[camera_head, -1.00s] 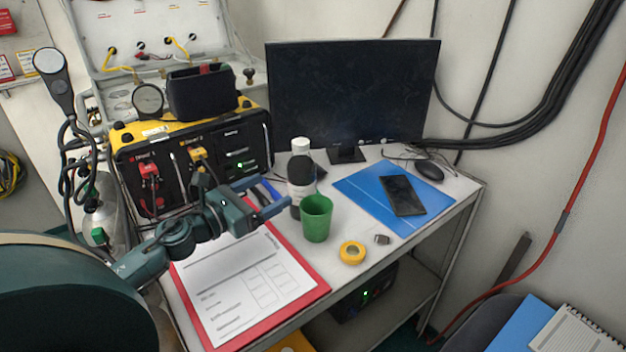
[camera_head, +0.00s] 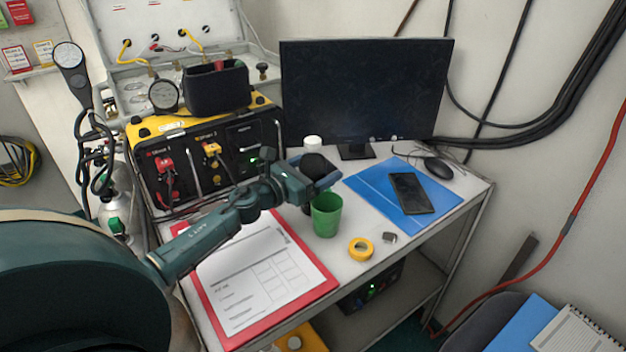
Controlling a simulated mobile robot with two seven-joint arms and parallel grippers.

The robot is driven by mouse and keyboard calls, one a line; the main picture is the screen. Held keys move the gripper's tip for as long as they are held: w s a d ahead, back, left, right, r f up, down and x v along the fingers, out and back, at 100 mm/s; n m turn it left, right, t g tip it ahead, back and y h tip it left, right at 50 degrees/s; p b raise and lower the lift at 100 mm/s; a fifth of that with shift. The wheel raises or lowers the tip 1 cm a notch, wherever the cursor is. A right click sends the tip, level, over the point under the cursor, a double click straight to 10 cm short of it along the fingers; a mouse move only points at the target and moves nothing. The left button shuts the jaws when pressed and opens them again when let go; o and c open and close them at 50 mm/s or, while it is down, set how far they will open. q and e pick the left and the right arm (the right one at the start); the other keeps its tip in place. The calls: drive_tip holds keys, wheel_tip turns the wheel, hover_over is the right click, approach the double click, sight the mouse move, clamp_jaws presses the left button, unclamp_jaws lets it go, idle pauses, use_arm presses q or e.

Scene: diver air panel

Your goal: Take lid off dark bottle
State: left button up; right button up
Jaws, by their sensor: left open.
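The dark bottle (camera_head: 313,164) stands on the desk in front of the monitor. My left gripper (camera_head: 318,174) is open, at the upper part of the bottle. One finger passes in front of the bottle, and the other is mostly hidden. I cannot tell whether the fingers touch the lid. My right gripper is not in view.
A green cup (camera_head: 326,216) stands close in front of the bottle. A white-topped container (camera_head: 312,142) is just behind it. Yellow tape (camera_head: 361,249), a blue folder (camera_head: 366,190) with a phone (camera_head: 411,194), and a red clipboard (camera_head: 322,287) lie around. The yellow-black panel (camera_head: 149,133) is left.

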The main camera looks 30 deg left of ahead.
use_arm(q)
drive_tip(key=shift+w+d, duration=0.15)
drive_tip(key=shift+w, duration=0.25)
drive_tip(key=c, duration=1.4)
drive_tip(key=shift+r, duration=0.1)
drive_tip(key=shift+c, duration=0.8)
drive_tip(key=shift+r, duration=0.1)
